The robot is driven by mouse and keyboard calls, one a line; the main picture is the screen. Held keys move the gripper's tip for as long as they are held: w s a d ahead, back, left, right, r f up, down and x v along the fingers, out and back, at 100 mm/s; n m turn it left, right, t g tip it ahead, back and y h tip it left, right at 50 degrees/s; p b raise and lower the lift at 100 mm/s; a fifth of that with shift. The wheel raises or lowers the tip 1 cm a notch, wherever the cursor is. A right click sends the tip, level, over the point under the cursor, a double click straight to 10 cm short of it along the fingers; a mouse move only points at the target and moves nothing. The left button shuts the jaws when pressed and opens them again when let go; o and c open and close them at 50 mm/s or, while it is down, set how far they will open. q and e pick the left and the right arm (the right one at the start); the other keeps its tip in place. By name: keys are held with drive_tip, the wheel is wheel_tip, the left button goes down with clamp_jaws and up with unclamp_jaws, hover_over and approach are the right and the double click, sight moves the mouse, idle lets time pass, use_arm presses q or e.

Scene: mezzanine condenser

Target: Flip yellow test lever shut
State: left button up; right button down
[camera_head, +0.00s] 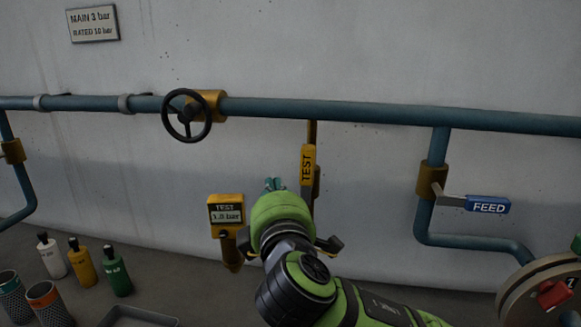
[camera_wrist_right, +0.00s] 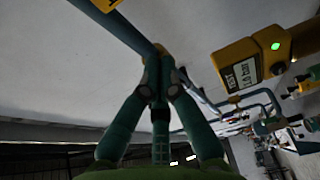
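The yellow test lever (camera_head: 308,165) hangs upright below the blue-green pipe, its TEST label reading vertically. My right gripper (camera_head: 273,184) is just left of the lever in the head view, its fingertips close together and pointing toward the wall. The green wrist hides the lower part of this area. In the right wrist view my gripper's teal fingers (camera_wrist_right: 157,65) converge to a point with nothing seen between them. A yellow piece with dark marking at that view's top edge looks like part of the lever. My left gripper is out of view.
A yellow TEST gauge box (camera_head: 226,213) sits left of my wrist; it also shows in the wrist view (camera_wrist_right: 238,72). A black handwheel (camera_head: 186,116) is up left, a blue FEED lever (camera_head: 487,204) right. Bottles (camera_head: 117,272) and cups (camera_head: 48,304) stand lower left.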

sight(307, 177)
use_arm(q)
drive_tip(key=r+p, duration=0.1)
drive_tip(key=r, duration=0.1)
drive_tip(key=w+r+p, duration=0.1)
drive_tip(key=p, duration=0.1)
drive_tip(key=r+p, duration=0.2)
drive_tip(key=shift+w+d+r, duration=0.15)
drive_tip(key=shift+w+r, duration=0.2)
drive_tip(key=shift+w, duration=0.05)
use_arm(e)
drive_tip(key=w+d, duration=0.2)
drive_tip(key=w, duration=0.6)
drive_tip(key=shift+w+d, duration=0.15)
drive_tip(key=shift+w, duration=0.05)
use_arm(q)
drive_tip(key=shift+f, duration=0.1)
